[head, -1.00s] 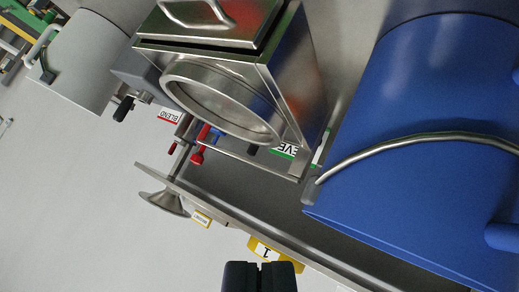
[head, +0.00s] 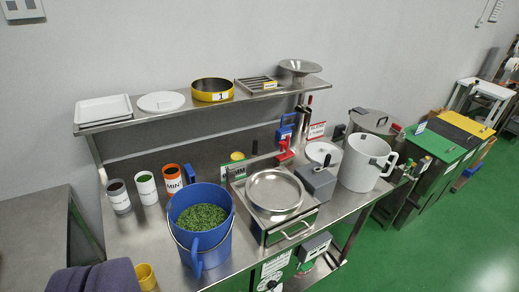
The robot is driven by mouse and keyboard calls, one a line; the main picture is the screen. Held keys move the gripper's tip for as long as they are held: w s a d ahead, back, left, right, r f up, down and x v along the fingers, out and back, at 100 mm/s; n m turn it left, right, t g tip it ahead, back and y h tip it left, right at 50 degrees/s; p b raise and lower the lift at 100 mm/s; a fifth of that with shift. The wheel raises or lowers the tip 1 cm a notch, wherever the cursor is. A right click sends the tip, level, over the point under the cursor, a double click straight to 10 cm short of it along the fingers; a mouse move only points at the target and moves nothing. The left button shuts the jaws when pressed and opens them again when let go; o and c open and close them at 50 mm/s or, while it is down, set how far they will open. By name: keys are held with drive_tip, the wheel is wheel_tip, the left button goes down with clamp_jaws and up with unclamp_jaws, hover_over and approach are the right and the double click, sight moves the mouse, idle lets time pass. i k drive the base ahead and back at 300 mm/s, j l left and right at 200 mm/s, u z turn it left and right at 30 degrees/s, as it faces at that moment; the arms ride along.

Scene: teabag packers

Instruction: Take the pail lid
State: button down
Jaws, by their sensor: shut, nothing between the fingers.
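A flat round white lid (head: 161,101) lies on the upper steel shelf, between the white trays and a yellow-rimmed sieve. Another round white disc (head: 322,152) lies on the bench behind the grey box; I cannot tell which of the two is the pail lid. A blue pail (head: 201,226) stands uncovered at the bench front, holding green leaves. My gripper is not in this view.
The steel shelf (head: 222,104) also carries white trays (head: 103,108), a yellow-rimmed sieve (head: 212,90) and a steel funnel dish (head: 299,69). Several cans stand left of the blue pail. A steel pan (head: 274,191) sits mid-bench. Green floor (head: 440,236) is clear at right.

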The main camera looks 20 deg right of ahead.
sight(317, 151)
drive_tip(key=i+l, duration=0.3)
drive_tip(key=l, duration=0.2)
drive_tip(key=i+l, duration=0.25)
drive_tip(key=l, duration=0.25)
drive_tip(key=i+l, duration=0.3)
drive_tip(key=l, duration=0.2)
drive_tip(key=i+l, duration=0.3)
drive_tip(key=l, duration=0.2)
drive_tip(key=i+l, duration=0.25)
drive_tip(key=l, duration=0.25)
drive_tip(key=i+l, duration=0.3)
drive_tip(key=l, duration=0.2)
drive_tip(key=i+l, duration=0.3)
drive_tip(key=l, duration=0.2)
drive_tip(key=i+l, duration=0.25)
drive_tip(key=l, duration=0.25)
